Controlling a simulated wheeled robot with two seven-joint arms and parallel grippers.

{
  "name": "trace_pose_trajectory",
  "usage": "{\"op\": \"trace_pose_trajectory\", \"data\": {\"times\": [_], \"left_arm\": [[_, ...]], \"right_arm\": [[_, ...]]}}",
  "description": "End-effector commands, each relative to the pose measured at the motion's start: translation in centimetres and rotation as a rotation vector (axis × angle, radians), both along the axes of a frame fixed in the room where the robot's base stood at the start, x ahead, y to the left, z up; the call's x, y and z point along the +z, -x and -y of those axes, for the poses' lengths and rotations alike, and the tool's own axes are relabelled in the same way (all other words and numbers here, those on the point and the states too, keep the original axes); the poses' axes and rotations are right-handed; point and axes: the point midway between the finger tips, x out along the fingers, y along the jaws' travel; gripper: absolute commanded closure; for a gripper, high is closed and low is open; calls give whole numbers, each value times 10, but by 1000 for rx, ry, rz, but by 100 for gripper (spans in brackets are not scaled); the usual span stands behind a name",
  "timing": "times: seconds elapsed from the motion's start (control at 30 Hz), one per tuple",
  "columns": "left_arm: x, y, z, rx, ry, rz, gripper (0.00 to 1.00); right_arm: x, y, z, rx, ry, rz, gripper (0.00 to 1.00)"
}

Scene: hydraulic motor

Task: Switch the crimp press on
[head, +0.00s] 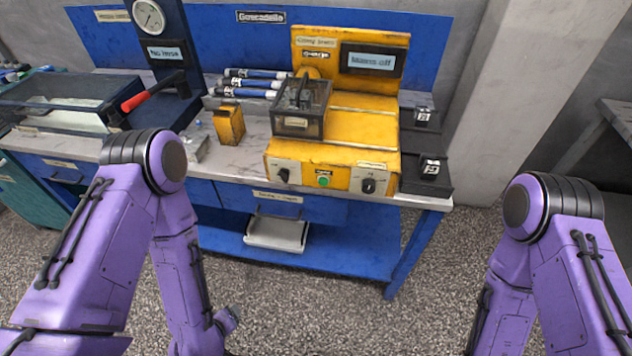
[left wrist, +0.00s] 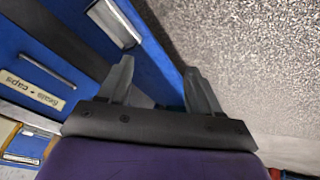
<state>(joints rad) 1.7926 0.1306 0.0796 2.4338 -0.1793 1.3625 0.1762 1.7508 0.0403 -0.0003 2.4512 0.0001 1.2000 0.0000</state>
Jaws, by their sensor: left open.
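The yellow crimp press (head: 335,140) stands on the blue workbench in the head view. Its display (head: 371,61) seems to read "Mains off". Its front panel has a black knob (head: 283,175) at left, a green button (head: 323,181) in the middle and a larger black knob (head: 369,186) at right. A clear guard (head: 300,107) covers the tool area. My left gripper (left wrist: 160,82) is open and empty in the left wrist view, low in front of the bench beside its drawer and lower shelf. My right gripper is outside the head view; only my right arm shows.
The bench drawer (head: 283,204) and a tray (head: 277,233) on the lower shelf lie below the press. A red-handled lever (head: 145,94) sticks out at left. Hoses (head: 252,83) and a small yellow block (head: 229,126) lie left of the press. The floor in front is clear.

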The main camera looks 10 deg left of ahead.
Motion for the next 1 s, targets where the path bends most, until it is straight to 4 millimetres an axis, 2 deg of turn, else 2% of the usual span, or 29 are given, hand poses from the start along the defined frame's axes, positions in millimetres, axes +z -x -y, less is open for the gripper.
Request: {"op": "trace_pose_trajectory", "data": {"times": [0.03,0.07,0.1,0.13,0.2,0.23,0.3,0.37,0.43,0.8,1.0], "left_arm": [[-6,-43,26,129,176,178,36],[3,-71,42,214,309,294,36],[22,-105,60,326,497,442,36],[40,-129,70,404,643,544,36],[86,-171,84,551,972,735,36],[104,-184,87,599,1097,796,36],[139,-204,88,671,1326,890,36],[158,-212,88,700,1443,929,36],[169,-221,89,710,1494,943,36],[170,-297,92,709,1487,936,36],[167,-316,93,709,1485,933,36]], "right_arm": [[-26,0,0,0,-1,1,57],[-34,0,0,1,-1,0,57],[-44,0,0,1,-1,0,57],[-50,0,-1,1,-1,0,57],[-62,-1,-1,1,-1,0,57],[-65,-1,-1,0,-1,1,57],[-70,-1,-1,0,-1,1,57],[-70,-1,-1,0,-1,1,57],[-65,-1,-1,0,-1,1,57],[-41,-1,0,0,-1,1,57],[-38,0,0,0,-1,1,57]]}}
